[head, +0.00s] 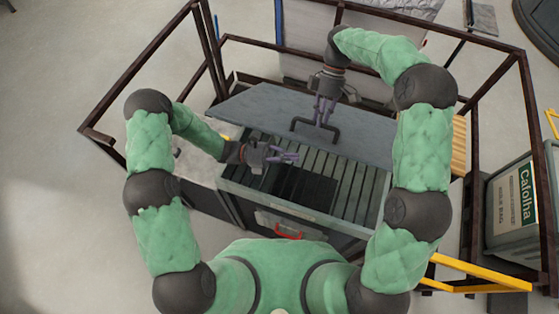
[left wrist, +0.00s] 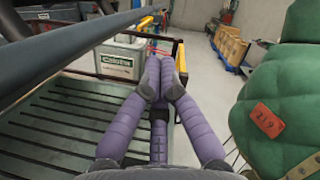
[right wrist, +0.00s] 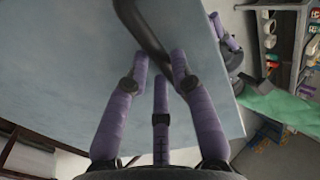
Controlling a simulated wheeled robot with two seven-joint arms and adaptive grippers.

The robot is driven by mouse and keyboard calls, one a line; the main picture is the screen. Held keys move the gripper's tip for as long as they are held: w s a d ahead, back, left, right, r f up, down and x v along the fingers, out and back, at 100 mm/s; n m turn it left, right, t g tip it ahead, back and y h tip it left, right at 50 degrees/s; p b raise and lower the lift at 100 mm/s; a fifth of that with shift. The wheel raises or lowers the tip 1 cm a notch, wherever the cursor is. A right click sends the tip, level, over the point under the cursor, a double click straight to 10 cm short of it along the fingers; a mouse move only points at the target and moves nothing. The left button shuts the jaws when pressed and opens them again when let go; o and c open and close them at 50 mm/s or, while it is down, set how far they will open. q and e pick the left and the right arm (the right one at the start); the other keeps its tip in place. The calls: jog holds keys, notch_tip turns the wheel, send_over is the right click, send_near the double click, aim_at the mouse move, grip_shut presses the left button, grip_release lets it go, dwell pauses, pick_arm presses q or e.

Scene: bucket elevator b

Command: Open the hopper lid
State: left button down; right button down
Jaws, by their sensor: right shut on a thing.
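The hopper lid (head: 255,108) is a blue-grey plate standing tilted up at the back of the slatted hopper top (head: 340,180). It fills much of the right wrist view (right wrist: 80,75). Its black bar handle (head: 308,134) also shows in the right wrist view (right wrist: 150,35). My right gripper (head: 322,122) is shut on the handle, its purple fingers around the bar. My left gripper (head: 292,157) is over the slats, in front of the lid's lower side. In the left wrist view its fingertips (left wrist: 158,80) meet with nothing visible between them.
Dark brown railings (head: 140,70) surround the hopper. A red handle (head: 288,231) is on the hopper's front. A yellow bar (head: 480,285) and a grey labelled bin (head: 500,215) stand at the right. Open floor lies at the left.

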pick_arm(q)
jog(key=shift+w+d+r, duration=0.2)
jog(key=shift+w+r, duration=0.4)
jog(key=shift+r, duration=0.35)
pick_arm(e)
jog(key=shift+w+d+f, duration=0.1)
jog(key=shift+w+d, duration=0.05)
jog(key=shift+w, duration=0.05)
